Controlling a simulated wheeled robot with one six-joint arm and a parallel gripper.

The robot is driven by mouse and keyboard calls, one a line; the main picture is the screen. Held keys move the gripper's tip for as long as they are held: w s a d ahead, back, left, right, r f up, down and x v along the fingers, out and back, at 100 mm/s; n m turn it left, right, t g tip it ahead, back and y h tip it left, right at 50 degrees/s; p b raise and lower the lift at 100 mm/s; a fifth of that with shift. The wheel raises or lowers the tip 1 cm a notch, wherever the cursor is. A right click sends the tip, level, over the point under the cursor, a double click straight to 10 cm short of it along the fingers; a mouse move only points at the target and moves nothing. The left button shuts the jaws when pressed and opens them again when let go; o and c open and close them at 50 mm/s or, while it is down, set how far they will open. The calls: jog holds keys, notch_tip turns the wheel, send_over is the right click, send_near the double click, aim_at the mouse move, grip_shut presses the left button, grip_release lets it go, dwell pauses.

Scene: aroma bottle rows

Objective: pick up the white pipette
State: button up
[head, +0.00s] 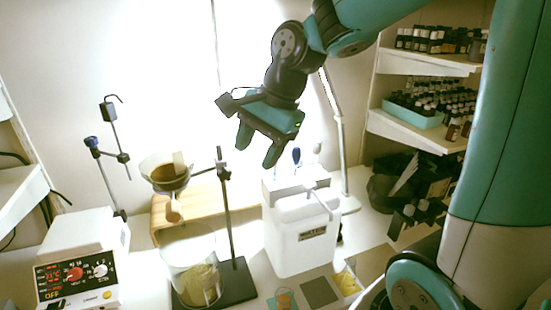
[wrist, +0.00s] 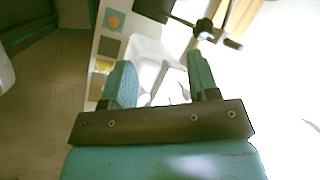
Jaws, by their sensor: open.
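A slim pipette with a white top (head: 318,148) stands upright behind the white jug in the head view, right of a blue-topped pipette (head: 296,155). Its lower part is hidden. My gripper (head: 257,148) is open and empty, pointing down, up and to the left of the pipettes, apart from them. In the wrist view my gripper (wrist: 160,62) has its two teal fingers spread. Thin shapes between the fingers are washed out by glare, so I cannot tell the white pipette there.
The white jug (head: 303,235) stands in front of the pipettes. A dark retort stand (head: 227,210) with a funnel (head: 166,172) and a glass beaker (head: 195,275) are to the left. A hotplate (head: 82,255) is at far left. Shelves with bottles (head: 430,105) are at right.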

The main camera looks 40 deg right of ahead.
jog(key=w+d+r+m+p, duration=0.2)
jog(key=w+d+r+m, duration=0.2)
jog(key=d+m, duration=0.5)
jog(key=m+t+h+p, duration=0.1)
jog(key=m+p, duration=0.5)
jog(key=m, duration=0.1)
send_over(275, 175)
jog(key=shift+w+d+f, duration=0.1)
jog(key=shift+f, duration=3.65)
jog(key=shift+w+f, duration=0.1)
jog(key=shift+f, duration=3.65)
jog(key=shift+c, duration=0.2)
jog(key=c, duration=0.6)
